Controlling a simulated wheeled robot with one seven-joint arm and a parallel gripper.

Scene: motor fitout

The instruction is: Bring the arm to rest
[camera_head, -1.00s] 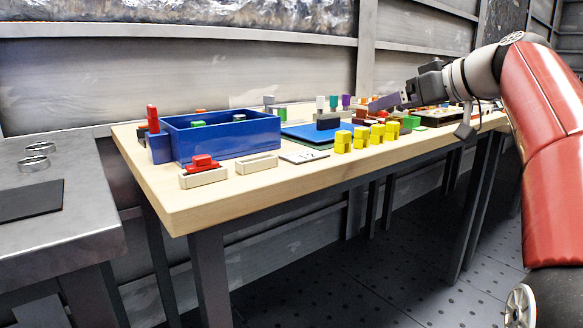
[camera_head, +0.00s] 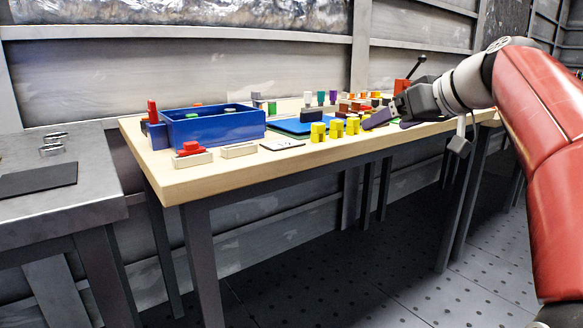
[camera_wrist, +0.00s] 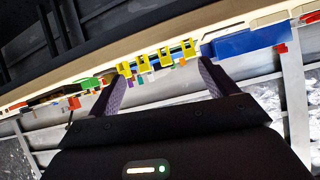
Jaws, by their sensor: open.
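My gripper (camera_head: 386,113) is at the right of the head view, in front of the right part of the wooden table (camera_head: 178,190). In the wrist view my gripper (camera_wrist: 160,88) shows two dark, purplish fingers spread apart with nothing between them. The fingers point toward the table edge and the yellow blocks (camera_wrist: 162,56), which appear beyond the fingertips. My red arm comes in from the right side of the head view.
On the table stand a blue bin (camera_head: 215,127), several yellow blocks (camera_head: 335,129), a blue mat (camera_head: 290,124) and small coloured parts. A grey metal bench (camera_head: 95,200) stands at the left. The floor (camera_head: 350,270) in front is clear.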

